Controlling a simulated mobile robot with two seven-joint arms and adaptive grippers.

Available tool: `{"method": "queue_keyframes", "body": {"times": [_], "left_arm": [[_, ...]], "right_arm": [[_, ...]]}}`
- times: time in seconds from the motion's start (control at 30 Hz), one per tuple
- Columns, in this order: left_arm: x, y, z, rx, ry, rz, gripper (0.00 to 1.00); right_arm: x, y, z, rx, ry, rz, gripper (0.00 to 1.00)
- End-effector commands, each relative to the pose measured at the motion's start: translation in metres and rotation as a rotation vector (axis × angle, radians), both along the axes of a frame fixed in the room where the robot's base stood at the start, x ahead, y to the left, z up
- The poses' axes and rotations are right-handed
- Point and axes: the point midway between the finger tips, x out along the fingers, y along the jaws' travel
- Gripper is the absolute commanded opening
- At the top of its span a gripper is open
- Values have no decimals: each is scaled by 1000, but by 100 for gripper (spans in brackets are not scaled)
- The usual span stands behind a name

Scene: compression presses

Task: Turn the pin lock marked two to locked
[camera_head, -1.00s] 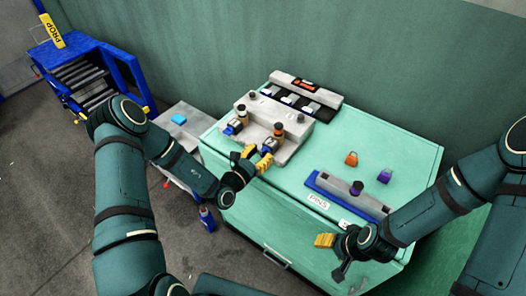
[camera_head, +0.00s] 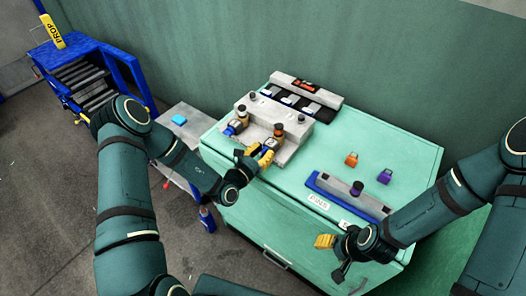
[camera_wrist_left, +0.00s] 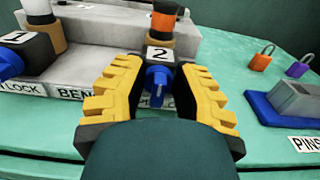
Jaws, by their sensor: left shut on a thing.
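The pin lock marked two (camera_wrist_left: 158,53) is a black block with a white "2" label and a blue knob (camera_wrist_left: 157,80) on its front. The knob's handle points roughly downward in the left wrist view. My left gripper (camera_wrist_left: 157,92) has its yellow fingers on both sides of this lock, shut on it. In the head view the left gripper (camera_head: 260,155) is at the front of the grey fixture, partly hiding the lock. An orange and black pin (camera_wrist_left: 165,18) stands behind the label. My right gripper (camera_head: 330,248) is over the front right of the bench, away from the lock; its opening is unclear.
The pin lock marked one (camera_head: 235,127) is left of lock two on the same grey fixture (camera_head: 290,148). An orange padlock (camera_head: 351,160), a purple padlock (camera_head: 384,176) and a blue pin tray (camera_head: 318,188) are to the right on the green bench (camera_head: 225,150).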

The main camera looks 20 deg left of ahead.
Motion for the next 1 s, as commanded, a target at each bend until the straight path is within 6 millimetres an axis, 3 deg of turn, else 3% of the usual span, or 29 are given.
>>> {"method": "queue_keyframes", "body": {"times": [0.37, 1.0], "left_arm": [[0, -2, 1, 112, -40, -1, 0], [-2, -9, -2, 656, -241, 0, 0]], "right_arm": [[2, 0, 8, -2, -6, -4, 59], [6, -2, 32, -2, -15, -11, 59]]}}
